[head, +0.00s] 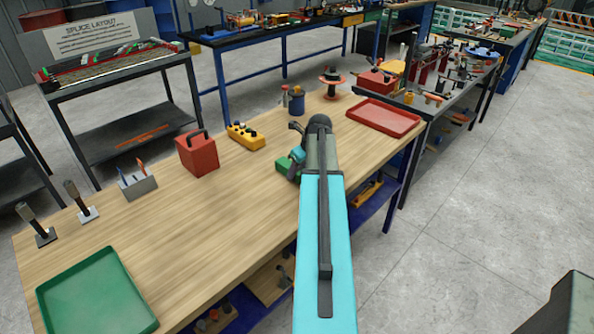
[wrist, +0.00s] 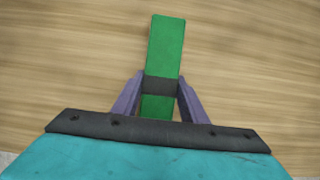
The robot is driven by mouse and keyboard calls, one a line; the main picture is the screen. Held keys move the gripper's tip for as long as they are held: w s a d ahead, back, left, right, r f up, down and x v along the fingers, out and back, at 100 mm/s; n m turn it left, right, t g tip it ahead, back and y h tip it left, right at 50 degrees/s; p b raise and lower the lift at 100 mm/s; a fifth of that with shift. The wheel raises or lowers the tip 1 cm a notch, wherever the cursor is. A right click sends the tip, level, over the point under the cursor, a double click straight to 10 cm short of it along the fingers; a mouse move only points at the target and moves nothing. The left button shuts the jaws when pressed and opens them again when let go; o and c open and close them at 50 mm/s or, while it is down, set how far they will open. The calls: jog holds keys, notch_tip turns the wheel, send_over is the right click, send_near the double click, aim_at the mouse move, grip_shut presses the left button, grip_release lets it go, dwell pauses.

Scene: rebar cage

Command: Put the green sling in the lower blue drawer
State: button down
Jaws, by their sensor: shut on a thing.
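The green sling (wrist: 166,45) is a flat green bundle with a dark band around its middle. My gripper (wrist: 160,86) is shut on it at the band, with one purple-grey finger on each side. In the head view the green sling (head: 285,166) shows just left of my gripper (head: 296,158), over the right part of the wooden workbench. My arm hides part of it. I cannot tell whether it touches the bench top. I cannot make out a lower blue drawer for certain in either view.
The wooden workbench (head: 205,225) holds a red box (head: 197,154), a yellow control box (head: 245,136), a red tray (head: 383,117) and a green tray (head: 97,293). A blue lower shelf (head: 372,205) shows beneath. The bench centre is clear. Open grey floor (head: 490,190) lies right.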

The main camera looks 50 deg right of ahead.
jog(key=c, duration=1.1)
grip_release()
jog(key=shift+r, duration=0.15)
jog(key=shift+b+v, duration=1.05)
jog(key=shift+v, duration=4.9)
